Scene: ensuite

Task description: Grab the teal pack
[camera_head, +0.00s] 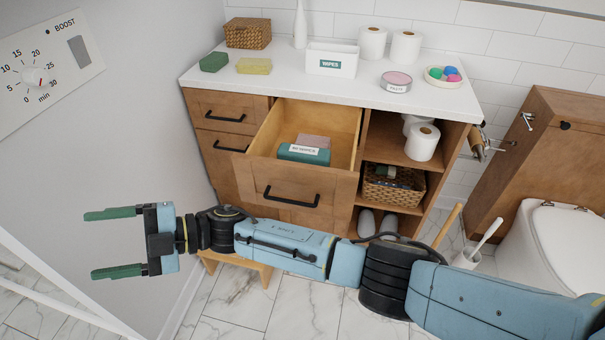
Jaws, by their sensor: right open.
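The teal pack (301,156) lies inside the open drawer (268,136) of the wooden cabinet. It has a white label on top, and a pinkish block (314,141) lies just behind it. My right gripper (113,243) is at the left of the view, with its two green fingers spread wide apart and nothing between them. It is well to the left of the drawer and apart from the pack. My right arm crosses the picture in front of the cabinet. My left gripper is not in view.
The white countertop (285,85) holds a basket (248,33), green and yellow blocks, a wipes box (331,59), toilet rolls and a dish of coloured balls. Open shelves are right of the drawer. A toilet (560,240) stands at the right. A wooden stool (240,265) is below my arm.

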